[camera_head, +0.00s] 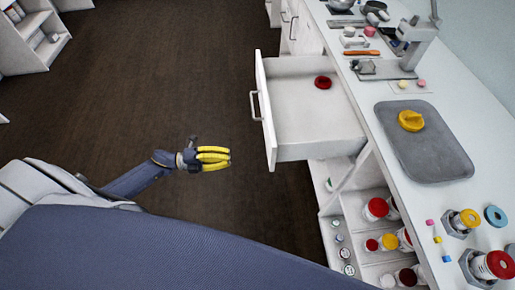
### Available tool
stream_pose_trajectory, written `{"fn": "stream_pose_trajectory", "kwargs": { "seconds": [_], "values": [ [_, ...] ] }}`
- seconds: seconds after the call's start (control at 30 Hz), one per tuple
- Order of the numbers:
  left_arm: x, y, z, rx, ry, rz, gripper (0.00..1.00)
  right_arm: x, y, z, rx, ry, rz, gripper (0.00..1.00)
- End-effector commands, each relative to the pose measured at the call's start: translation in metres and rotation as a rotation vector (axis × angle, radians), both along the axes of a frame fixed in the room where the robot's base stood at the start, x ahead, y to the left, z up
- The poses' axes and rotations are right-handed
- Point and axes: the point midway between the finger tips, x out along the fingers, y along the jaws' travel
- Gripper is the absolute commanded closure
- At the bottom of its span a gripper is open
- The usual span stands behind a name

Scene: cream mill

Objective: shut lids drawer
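The white drawer (300,110) is pulled far out from the counter on the right, with its front panel and handle (256,105) facing left. One dark red lid (322,82) lies inside, near the back. My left gripper (230,158), with yellow fingers, is in front of the drawer, to the lower left of its handle and apart from it. Its fingers point right towards the cabinet and lie close together. Nothing shows between them, but I cannot tell whether they are open or shut. My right gripper is not in view.
The counter holds a grey tray (425,160) with a yellow lid (411,121), a press-like device (408,45) and several jars. Open shelves below the drawer hold red-capped and yellow-capped jars (376,208). The dark floor (170,80) between my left gripper and the drawer is clear.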

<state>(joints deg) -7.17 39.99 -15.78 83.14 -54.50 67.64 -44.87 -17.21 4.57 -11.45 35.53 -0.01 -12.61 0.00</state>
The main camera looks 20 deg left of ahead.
Motion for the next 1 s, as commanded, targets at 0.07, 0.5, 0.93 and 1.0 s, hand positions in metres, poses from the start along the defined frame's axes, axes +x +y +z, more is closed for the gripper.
{"fn": "stream_pose_trajectory", "kwargs": {
  "seconds": [0.07,0.5,0.93,1.0],
  "values": [
    [0.002,-0.004,0.0,0.002,-0.011,0.0,1.0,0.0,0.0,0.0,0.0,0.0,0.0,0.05],
    [0.034,-0.064,0.001,0.002,-0.012,0.003,1.0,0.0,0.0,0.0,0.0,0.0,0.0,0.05],
    [0.06,-0.114,0.0,0.004,-0.009,0.003,1.0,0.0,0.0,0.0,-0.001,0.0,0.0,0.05],
    [0.062,-0.118,0.0,0.003,-0.008,0.003,1.0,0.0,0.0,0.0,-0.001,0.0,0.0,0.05]
  ]
}}
